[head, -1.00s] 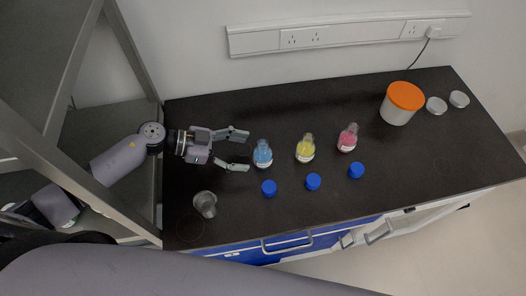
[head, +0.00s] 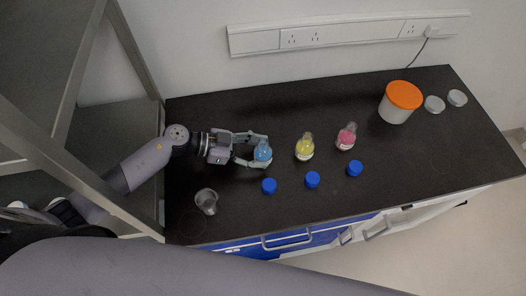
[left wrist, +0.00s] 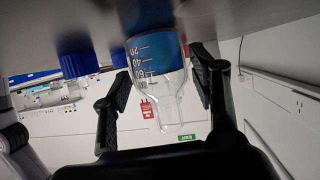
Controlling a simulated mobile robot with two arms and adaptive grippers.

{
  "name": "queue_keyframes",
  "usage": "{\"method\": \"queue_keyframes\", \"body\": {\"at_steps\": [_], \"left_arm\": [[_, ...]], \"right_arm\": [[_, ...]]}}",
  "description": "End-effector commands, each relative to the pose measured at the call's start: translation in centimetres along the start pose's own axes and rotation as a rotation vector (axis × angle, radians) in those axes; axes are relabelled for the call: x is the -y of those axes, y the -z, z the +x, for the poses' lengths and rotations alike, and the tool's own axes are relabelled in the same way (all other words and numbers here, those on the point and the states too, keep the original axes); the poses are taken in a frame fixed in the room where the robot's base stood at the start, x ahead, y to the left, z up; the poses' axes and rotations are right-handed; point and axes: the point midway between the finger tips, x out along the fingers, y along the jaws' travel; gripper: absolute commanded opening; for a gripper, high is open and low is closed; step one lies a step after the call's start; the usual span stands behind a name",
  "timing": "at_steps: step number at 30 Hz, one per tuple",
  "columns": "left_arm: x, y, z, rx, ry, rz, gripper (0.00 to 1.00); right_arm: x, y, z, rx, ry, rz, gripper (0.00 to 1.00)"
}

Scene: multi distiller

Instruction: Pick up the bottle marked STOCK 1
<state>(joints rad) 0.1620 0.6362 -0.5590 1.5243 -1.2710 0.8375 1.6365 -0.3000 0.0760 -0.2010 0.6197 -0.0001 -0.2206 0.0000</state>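A clear bottle with blue liquid (head: 263,151) stands on the black bench top, at the left of a row of three bottles. My left gripper (head: 259,151) reaches in from the left, with one finger on each side of this bottle. In the left wrist view the blue bottle (left wrist: 152,62) sits between the two fingers (left wrist: 160,75), and small gaps seem to show beside it, so the gripper looks open. A yellow bottle (head: 304,148) and a pink bottle (head: 346,137) stand to the right. I cannot read a STOCK 1 mark on any bottle. My right gripper is not in view.
Blue caps (head: 269,186), (head: 312,180), (head: 355,169) lie in front of the bottles. A glass beaker (head: 206,201) stands front left. A white tub with an orange lid (head: 398,103) and two grey-white discs (head: 434,104) are at the right. A metal frame (head: 75,170) borders the left.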

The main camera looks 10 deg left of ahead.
Motion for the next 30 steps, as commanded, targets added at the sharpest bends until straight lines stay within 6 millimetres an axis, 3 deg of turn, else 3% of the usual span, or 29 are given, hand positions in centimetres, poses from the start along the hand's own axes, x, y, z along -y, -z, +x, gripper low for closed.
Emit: {"method": "queue_keyframes", "body": {"at_steps": [18, 26, 30], "left_arm": [[0.0, 0.0, 0.0, 0.000, 0.000, 0.000, 0.11], [0.0, 0.3, -0.1, -0.001, 0.000, 0.001, 0.11], [0.1, 1.8, -0.8, 0.000, 0.001, 0.006, 0.11]], "right_arm": [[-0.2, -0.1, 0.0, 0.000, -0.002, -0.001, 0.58], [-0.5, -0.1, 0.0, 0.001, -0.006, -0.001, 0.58], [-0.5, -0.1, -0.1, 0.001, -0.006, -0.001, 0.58]]}}
